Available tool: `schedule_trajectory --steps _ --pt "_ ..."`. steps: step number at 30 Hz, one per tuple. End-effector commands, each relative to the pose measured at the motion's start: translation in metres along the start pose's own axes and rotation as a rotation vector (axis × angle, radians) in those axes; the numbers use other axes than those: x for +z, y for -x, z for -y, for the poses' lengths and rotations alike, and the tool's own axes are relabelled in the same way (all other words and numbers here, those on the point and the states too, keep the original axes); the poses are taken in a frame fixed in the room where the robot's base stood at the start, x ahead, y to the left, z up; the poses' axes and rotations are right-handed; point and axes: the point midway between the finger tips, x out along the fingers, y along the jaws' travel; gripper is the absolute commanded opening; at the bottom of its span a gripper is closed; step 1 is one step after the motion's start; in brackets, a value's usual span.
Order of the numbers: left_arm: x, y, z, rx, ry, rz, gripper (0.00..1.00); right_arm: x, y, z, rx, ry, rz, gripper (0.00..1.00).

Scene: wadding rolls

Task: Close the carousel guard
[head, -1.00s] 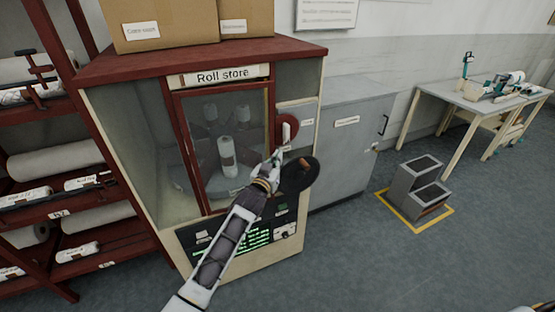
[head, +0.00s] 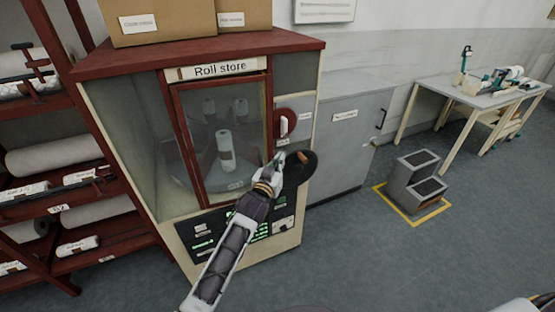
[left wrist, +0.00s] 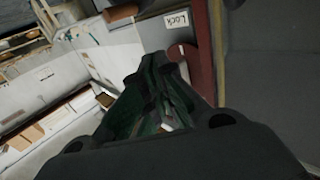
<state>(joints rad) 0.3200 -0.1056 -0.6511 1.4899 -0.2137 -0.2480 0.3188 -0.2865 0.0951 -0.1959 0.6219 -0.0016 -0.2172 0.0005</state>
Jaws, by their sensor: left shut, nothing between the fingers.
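The carousel guard (head: 193,150) is a red-framed clear door on the front of the cabinet labelled "Roll store" (head: 220,69). Its frame sits in or very near the opening; I cannot tell whether it is fully seated.
A dark control panel (head: 230,237) is below the guard, partly behind my left arm. A grey cabinet (head: 347,145) stands to the right, then grey steps (head: 417,180) on a yellow-marked square. A red shelf rack (head: 75,168) is on the left. Open floor lies in front.

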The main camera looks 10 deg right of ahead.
Motion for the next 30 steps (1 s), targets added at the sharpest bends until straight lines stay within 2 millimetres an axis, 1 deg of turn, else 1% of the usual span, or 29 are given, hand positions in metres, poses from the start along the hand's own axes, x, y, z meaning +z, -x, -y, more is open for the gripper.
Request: schedule_trajectory --steps 12,18,23,30 --pt "0.0 0.031 -0.024 0.0 0.001 0.0 0.0 0.013 -0.004 -0.004 0.004 0.001 0.014 0.5" --pt "0.0 0.042 -0.033 0.0 0.001 0.0 0.0 0.015 -0.005 -0.004 0.004 0.001 0.017 0.5" --pt "-0.001 0.046 -0.036 0.0 0.001 -0.001 0.0 0.013 -0.005 -0.005 0.006 0.001 0.015 0.5" --pt "-0.001 0.046 -0.036 0.0 0.0 -0.001 0.0 0.007 -0.005 -0.007 0.008 0.002 0.008 0.5"
